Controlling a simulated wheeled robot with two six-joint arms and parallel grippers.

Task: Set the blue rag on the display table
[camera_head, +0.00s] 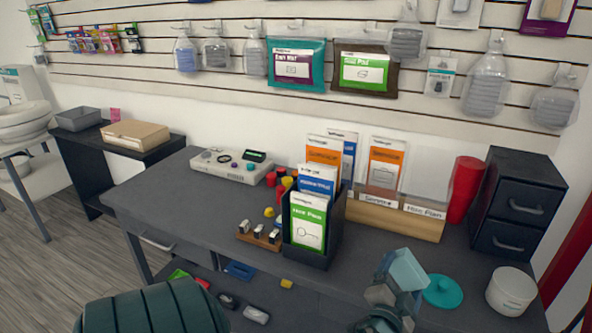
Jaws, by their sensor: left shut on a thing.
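The dark grey display table (190,200) runs across the middle of the view. The pale blue rag (408,268) shows as a small folded, blocky shape over the table's front right part. My left gripper (384,296), at the bottom right of centre, is shut on it. The fingers partly hide the rag, and I cannot tell if the rag touches the tabletop. My right gripper is not in view.
A teal lid (442,291) and a white pot (510,290) stand close right of the rag. A dark leaflet holder (312,250), a wooden card box (410,221), a red cylinder (464,188) and black drawers (518,200) stand behind.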

